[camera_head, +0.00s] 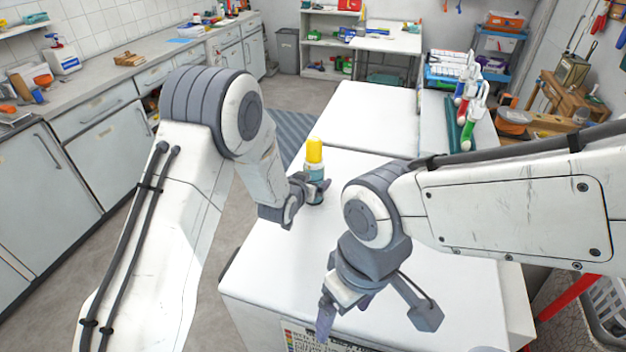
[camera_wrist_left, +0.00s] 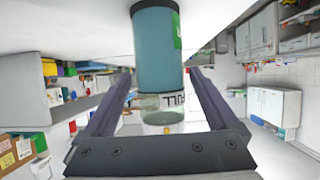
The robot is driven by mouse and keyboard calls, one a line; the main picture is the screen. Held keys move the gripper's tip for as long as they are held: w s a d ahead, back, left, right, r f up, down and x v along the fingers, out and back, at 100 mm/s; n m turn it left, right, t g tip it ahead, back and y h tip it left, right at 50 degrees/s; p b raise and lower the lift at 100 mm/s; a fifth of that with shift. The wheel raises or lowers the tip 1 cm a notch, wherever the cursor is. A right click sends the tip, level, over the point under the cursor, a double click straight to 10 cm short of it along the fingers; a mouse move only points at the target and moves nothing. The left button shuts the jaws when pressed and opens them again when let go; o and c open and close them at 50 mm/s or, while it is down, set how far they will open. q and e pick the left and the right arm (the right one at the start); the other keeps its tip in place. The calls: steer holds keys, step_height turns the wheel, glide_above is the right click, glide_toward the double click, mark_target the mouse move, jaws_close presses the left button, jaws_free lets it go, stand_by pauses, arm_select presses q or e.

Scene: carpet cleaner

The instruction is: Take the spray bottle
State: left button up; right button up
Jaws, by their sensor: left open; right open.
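A bottle with a yellow cap and a teal and white body (camera_head: 314,172) stands upright on the white table. It also shows large in the left wrist view (camera_wrist_left: 160,50). My left gripper (camera_head: 310,190) is at the bottle's lower body, with its open fingers on either side of it. In the left wrist view the fingers (camera_wrist_left: 160,88) flank the bottle, and I cannot tell whether they touch it. My right gripper (camera_head: 375,314) is open and empty over the front of the table.
A white bottle (camera_head: 62,56) is on the left counter (camera_head: 110,72). The white table top (camera_head: 380,115) behind the yellow-capped bottle is clear. A red post (camera_head: 570,297) and white basket (camera_head: 605,310) are at lower right.

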mark_target(310, 165)
arm_select(q)
steer(key=c, duration=1.3)
steer(key=shift+r, duration=0.1)
jaws_close()
steer(key=shift+r+p, duration=0.4)
steer(key=shift+r, duration=0.4)
steer(key=shift+r+p, duration=0.85)
steer(key=shift+r, duration=0.85)
